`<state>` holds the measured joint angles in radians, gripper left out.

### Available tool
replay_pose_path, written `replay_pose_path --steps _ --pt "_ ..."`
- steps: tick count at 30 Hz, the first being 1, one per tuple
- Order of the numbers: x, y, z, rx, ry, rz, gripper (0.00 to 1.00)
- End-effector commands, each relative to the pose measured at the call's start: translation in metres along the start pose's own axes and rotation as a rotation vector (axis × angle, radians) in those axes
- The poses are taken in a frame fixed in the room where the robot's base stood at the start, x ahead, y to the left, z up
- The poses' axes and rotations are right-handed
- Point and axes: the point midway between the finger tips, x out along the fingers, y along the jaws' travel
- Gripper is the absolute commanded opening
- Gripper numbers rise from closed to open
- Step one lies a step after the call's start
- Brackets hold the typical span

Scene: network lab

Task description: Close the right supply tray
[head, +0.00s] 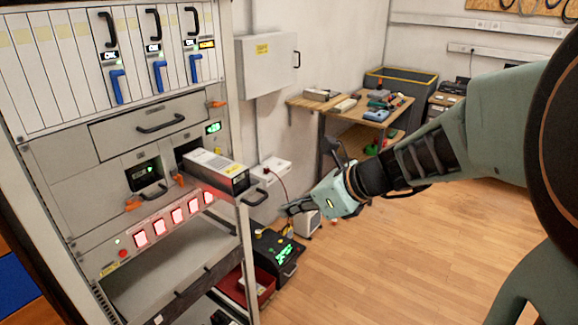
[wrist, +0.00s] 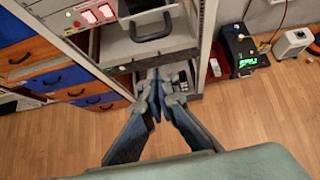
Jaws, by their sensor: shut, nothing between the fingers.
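The left supply bay (head: 146,177) is flush, with a green display and handle.
The rack (head: 65,190) has a closed drawer (head: 150,122) above and lit red switches (head: 175,216) below. A black device (head: 275,255) and a red bin (head: 240,285) stand low by the rack. A workbench (head: 325,103) stands behind. The wooden floor (head: 400,270) at right is clear.

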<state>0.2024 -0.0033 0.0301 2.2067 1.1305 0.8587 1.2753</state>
Motion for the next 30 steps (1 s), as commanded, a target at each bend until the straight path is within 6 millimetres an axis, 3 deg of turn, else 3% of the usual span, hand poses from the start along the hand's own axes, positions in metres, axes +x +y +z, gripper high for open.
replay_pose_path --steps 9,24,30 --pt "0.025 0.0 0.029 0.0 0.0 0.0 0.0" --pt "0.029 -0.001 0.032 0.0 0.0 -0.001 0.0" --pt "0.039 0.0 0.041 0.001 0.001 0.002 0.0"
